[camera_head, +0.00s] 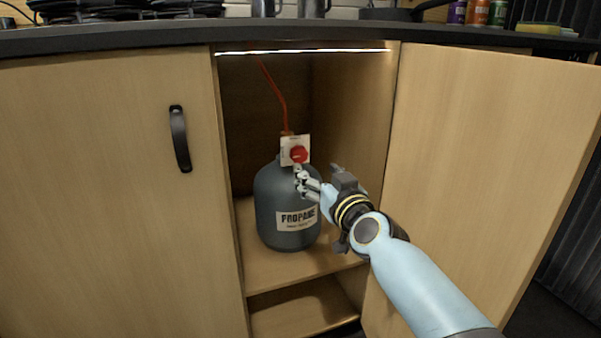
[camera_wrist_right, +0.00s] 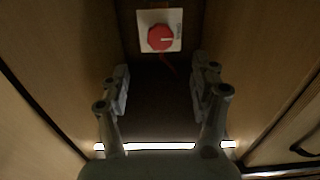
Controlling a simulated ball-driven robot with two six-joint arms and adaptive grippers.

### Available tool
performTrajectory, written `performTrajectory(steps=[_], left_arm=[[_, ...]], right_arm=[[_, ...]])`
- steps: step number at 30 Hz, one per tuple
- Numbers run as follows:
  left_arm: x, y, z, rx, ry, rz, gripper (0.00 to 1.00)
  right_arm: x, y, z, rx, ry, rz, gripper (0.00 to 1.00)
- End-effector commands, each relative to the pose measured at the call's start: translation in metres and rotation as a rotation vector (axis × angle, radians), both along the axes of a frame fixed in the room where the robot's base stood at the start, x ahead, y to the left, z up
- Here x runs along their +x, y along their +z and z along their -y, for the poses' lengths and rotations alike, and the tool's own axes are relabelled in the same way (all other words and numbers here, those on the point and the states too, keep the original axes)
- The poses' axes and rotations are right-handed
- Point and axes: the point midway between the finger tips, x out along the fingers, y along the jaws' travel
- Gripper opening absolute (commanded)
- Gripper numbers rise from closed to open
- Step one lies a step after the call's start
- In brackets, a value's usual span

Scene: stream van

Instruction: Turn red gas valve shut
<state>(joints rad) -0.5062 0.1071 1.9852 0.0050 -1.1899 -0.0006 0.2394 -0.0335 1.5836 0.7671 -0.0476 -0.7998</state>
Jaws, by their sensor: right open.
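The red gas valve (camera_head: 299,154) is a round red knob on a white square plate (camera_head: 290,143), above a grey propane bottle (camera_head: 270,205) inside the open cabinet. My right gripper (camera_head: 299,178) is just below the knob in the head view, in front of the bottle. In the right wrist view the red knob (camera_wrist_right: 161,38) and its white plate (camera_wrist_right: 175,18) are ahead, beyond the fingertips. The two fingers of my right gripper (camera_wrist_right: 160,85) are spread apart with nothing between them. My left gripper is in neither view.
The open cabinet door (camera_head: 490,150) stands to the right of my right arm. A closed door with a black handle (camera_head: 180,138) is on the left. A red hose (camera_head: 274,88) rises from the valve. The dark countertop (camera_head: 300,30) runs above, carrying cups and cans.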

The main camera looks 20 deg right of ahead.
Motion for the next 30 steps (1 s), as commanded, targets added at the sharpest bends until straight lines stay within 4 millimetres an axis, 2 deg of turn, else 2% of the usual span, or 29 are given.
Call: performTrajectory(steps=[15, 21, 29, 30], left_arm=[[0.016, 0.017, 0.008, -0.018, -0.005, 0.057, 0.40], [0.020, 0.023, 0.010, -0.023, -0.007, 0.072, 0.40], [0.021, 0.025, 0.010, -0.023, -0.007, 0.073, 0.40], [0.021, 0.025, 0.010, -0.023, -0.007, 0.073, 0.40]], right_arm=[[0.089, -0.001, -0.003, 0.000, 0.000, -0.002, 0.62], [0.103, 0.000, -0.004, 0.000, 0.000, -0.002, 0.62], [0.104, 0.001, -0.004, 0.000, 0.000, -0.002, 0.62], [0.104, 0.001, -0.004, 0.000, 0.000, -0.002, 0.57]])
